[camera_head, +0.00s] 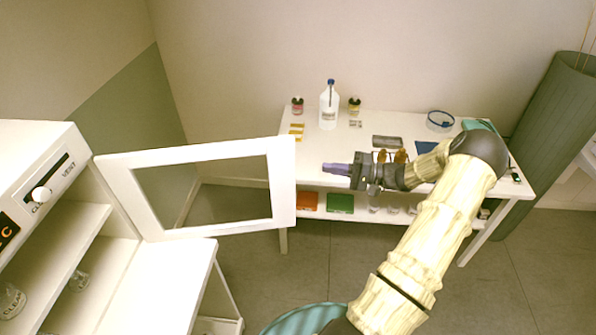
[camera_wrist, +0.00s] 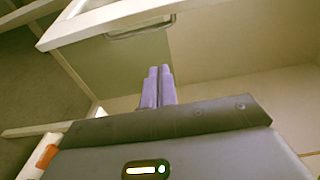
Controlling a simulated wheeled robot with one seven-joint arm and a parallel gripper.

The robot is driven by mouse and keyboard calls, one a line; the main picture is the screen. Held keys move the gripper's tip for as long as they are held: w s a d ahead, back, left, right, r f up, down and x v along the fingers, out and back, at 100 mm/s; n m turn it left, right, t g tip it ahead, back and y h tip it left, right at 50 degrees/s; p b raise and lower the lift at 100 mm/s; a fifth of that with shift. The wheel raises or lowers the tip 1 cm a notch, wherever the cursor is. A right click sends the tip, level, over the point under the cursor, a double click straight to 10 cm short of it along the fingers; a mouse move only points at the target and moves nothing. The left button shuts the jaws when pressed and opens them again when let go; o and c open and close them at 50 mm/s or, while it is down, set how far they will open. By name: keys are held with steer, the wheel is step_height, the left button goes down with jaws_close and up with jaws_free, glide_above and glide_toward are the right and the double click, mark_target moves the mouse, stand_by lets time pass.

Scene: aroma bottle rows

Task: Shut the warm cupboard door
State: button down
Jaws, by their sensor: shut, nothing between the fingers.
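The warm cupboard (camera_head: 110,235) stands at the left in the head view, its shelves exposed. Its white-framed door (camera_head: 284,182) with a window is swung wide open toward the middle of the picture. My gripper (camera_head: 326,168) is shut and empty, with its purple fingers pointing left, a little right of the door's free edge and seemingly apart from it. In the wrist view the shut fingertips (camera_wrist: 159,72) point toward the door frame (camera_wrist: 100,20), which crosses the top and carries a metal handle (camera_wrist: 140,28).
A white table (camera_head: 470,190) at the back holds a white bottle (camera_head: 329,108), small jars, a blue-rimmed round item (camera_head: 440,120) and trays. Its lower shelf carries an orange box (camera_head: 308,201) and a green box (camera_head: 340,203). A teal round object (camera_head: 300,318) is at the bottom. Glassware (camera_head: 12,298) stands inside the cupboard.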

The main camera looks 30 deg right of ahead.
steer(key=w+a+p, duration=0.2)
steer(key=a+p, duration=0.5)
steer(key=a, duration=0.2)
steer(key=shift+w+a, duration=0.15)
steer(key=shift+w, duration=0.1)
stand_by(0.4)
